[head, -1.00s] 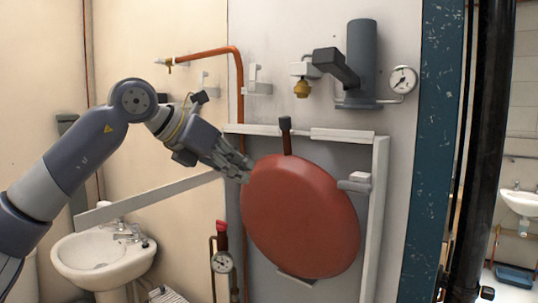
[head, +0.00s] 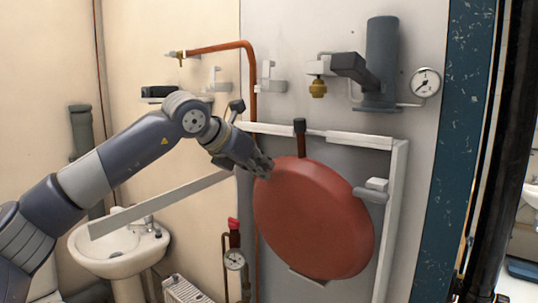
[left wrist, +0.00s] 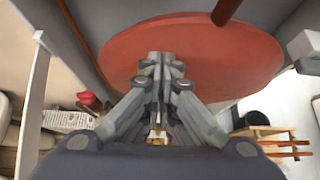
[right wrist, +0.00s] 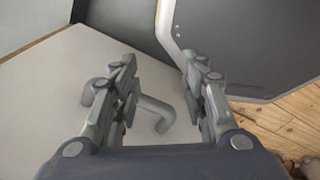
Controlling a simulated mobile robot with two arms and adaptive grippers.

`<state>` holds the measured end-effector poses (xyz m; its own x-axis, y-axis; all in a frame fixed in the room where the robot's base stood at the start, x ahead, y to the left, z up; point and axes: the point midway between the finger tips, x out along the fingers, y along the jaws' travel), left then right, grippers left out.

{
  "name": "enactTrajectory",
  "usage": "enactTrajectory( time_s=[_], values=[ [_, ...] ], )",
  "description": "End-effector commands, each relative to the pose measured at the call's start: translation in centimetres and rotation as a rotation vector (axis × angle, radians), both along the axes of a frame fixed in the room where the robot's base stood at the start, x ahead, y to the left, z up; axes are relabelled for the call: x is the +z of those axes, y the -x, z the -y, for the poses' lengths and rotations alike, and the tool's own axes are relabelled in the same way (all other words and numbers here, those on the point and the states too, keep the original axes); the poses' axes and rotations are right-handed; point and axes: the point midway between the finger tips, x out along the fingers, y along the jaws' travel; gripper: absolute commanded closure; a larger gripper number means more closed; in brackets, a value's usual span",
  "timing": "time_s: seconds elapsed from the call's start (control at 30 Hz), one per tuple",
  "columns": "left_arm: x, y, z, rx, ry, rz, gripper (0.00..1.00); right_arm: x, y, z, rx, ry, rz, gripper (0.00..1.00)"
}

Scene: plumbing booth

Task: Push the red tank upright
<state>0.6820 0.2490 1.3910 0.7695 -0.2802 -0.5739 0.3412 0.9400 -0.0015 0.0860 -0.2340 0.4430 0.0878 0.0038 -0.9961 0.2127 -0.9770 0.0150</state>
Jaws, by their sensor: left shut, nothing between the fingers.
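The red tank (head: 312,218) is a large round disc on the wall panel. It leans in the head view, with its upper left side nearer my left gripper. A dark pipe (head: 300,138) rises behind its top edge. My left gripper (head: 264,170) is shut and empty, with its fingertips at the tank's upper left rim; whether they touch cannot be told. In the left wrist view the closed fingers (left wrist: 166,62) overlap the red tank (left wrist: 200,55). My right gripper (right wrist: 155,75) shows only in the right wrist view, with its fingers apart and nothing between them.
A white frame (head: 396,200) surrounds the tank, with a grey bracket (head: 371,193) at its right edge. A grey cylinder (head: 381,60) and a gauge (head: 426,82) are mounted above. A sink (head: 118,250) stands lower left. A grey pipe (right wrist: 158,113) lies below my right gripper.

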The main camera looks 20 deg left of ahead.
Motion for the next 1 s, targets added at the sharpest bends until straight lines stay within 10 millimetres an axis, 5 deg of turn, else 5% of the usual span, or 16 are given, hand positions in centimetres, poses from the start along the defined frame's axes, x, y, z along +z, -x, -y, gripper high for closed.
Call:
enactTrajectory(
  time_s=[0.2, 0.7, 1.0],
  values=[
    [0.6, -1.9, 0.7, 0.0, -0.001, -0.002, 1.0, 1.6, 0.0, 0.1, 0.0, 0.001, 0.0, 0.6],
    [0.6, -2.5, 0.9, 0.0, 0.001, -0.001, 1.0, 1.9, -0.1, 0.2, 0.0, 0.003, 0.002, 0.6],
    [1.3, -5.4, 2.0, -0.001, 0.0, -0.002, 1.0, 3.2, -0.2, 0.2, 0.0, 0.002, 0.003, 0.6]
  ],
)
